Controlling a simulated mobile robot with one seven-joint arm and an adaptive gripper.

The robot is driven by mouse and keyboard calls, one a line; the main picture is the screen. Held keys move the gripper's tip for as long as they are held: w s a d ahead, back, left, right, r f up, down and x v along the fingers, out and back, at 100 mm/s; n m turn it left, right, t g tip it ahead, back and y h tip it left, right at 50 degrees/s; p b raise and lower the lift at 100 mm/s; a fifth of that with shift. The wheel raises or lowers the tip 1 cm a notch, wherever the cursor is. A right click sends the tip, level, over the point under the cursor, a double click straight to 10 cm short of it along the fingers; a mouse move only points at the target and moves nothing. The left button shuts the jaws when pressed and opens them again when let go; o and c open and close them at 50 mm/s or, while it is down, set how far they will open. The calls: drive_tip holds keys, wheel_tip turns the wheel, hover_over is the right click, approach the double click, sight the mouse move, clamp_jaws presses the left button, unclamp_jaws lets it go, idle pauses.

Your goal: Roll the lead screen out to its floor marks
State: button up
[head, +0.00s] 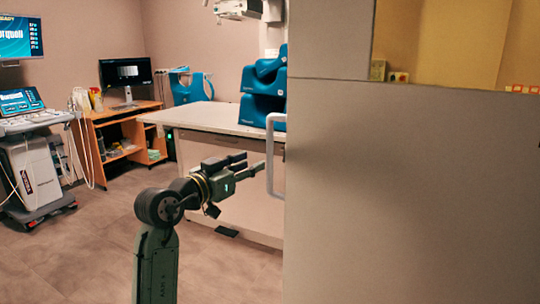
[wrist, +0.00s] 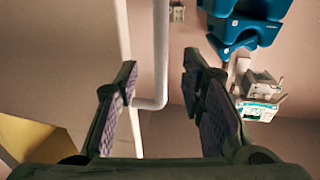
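The lead screen (head: 400,190) is a large grey upright panel filling the right of the head view, with a yellow-tinted window (head: 450,40) in its upper part. A white bar handle (head: 270,155) stands off its left edge. My gripper (head: 256,163) is open and empty, its fingers pointing at the handle from the left. In the wrist view the handle (wrist: 161,50) shows between the spread fingers of my gripper (wrist: 160,65), touching neither, with its lower bend towards the screen (wrist: 75,60). How deep it lies between them is unclear. No floor marks show.
A white-topped table (head: 205,115) stands behind my gripper, with blue padded supports (head: 262,90) on it. A wooden desk (head: 120,130) with a monitor and an ultrasound cart (head: 35,160) stand at the left. The floor (head: 85,240) at the lower left is clear.

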sight(268, 155)
drive_tip(key=p+x, duration=0.2)
drive_tip(key=x, duration=0.7)
drive_tip(key=shift+w+d, duration=0.1)
clamp_jaws()
idle(0.6)
